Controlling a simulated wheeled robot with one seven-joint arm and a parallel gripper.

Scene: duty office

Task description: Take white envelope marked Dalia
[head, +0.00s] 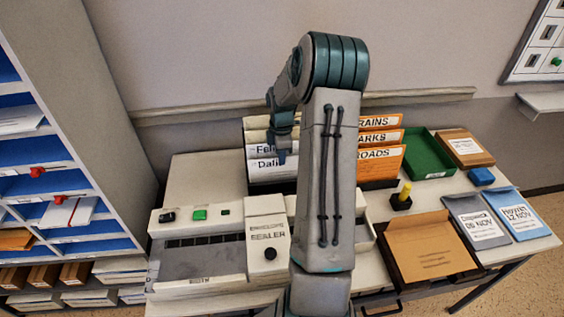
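A white envelope whose label starts "Dal" (261,172) stands upright at the front of a group of white envelopes in a rack on the table. The rest of its label is hidden by my gripper and arm. Another white envelope with a label starting "Fe" (257,148) stands just behind it. My gripper (281,158) points down at the Dalia envelope's upper edge, near the label's right end. I cannot tell whether it touches the envelope, or whether its fingers are open or shut.
Orange folders (384,160) stand right of my arm. A sealer machine (205,248) is in front of the rack. A brown tray (432,268), a green tray (427,150) and grey and blue folders (521,213) lie at right. A pigeonhole cabinet (120,150) stands at left.

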